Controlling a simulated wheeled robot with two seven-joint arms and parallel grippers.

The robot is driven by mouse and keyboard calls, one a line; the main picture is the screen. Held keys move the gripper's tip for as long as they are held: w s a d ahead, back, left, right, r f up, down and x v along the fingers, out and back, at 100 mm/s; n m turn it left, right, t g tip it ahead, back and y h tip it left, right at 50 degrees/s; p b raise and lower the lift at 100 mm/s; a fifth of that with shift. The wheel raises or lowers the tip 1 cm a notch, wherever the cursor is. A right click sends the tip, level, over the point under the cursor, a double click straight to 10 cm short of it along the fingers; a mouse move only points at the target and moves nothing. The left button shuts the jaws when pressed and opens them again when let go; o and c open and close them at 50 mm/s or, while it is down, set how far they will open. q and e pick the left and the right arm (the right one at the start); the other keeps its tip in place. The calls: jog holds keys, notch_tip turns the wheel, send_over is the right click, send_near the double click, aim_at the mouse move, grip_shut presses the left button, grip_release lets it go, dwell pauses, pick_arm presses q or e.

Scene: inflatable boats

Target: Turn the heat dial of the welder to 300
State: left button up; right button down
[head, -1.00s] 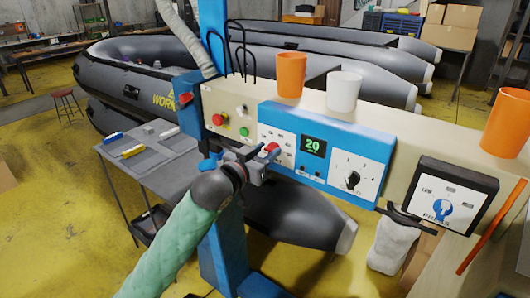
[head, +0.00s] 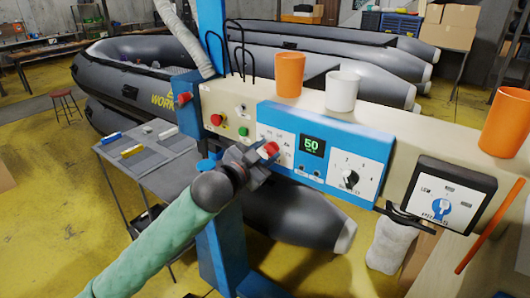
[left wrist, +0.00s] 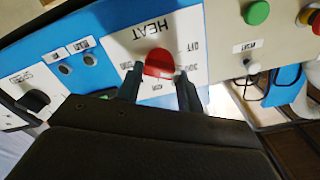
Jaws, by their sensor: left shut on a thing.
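The welder's blue control panel (head: 327,124) has a white plate marked HEAT (left wrist: 190,30), seen upside down in the left wrist view. The red heat dial (left wrist: 158,63) sits on it, with OFF and 300 among the marks around it. My left gripper (left wrist: 158,88) is shut on the dial, one finger at each side. In the head view the red dial (head: 268,150) shows just beyond my left gripper (head: 259,158). The dial's pointer is not clear, so its exact setting cannot be read. The green display (head: 311,145) reads 50. My right gripper is not in view.
Red and green buttons (head: 244,131) are to the left. Orange cups (head: 289,75) and a white cup (head: 342,90) stand on top. A grey table (head: 150,165) is left.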

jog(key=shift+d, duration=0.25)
pick_arm(q)
jog(key=o, duration=1)
jog(key=shift+s+a+f+b, duration=0.1)
jog(key=shift+s+a+b, duration=0.15)
jog(key=shift+s+b, duration=0.1)
jog(key=b+v, duration=0.2)
jog(key=v, duration=0.5)
jog(key=shift+b, duration=0.4)
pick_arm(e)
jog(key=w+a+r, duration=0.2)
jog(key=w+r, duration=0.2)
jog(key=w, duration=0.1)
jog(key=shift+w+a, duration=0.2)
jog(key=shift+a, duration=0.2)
pick_arm(q)
jog(key=shift+w, duration=0.1)
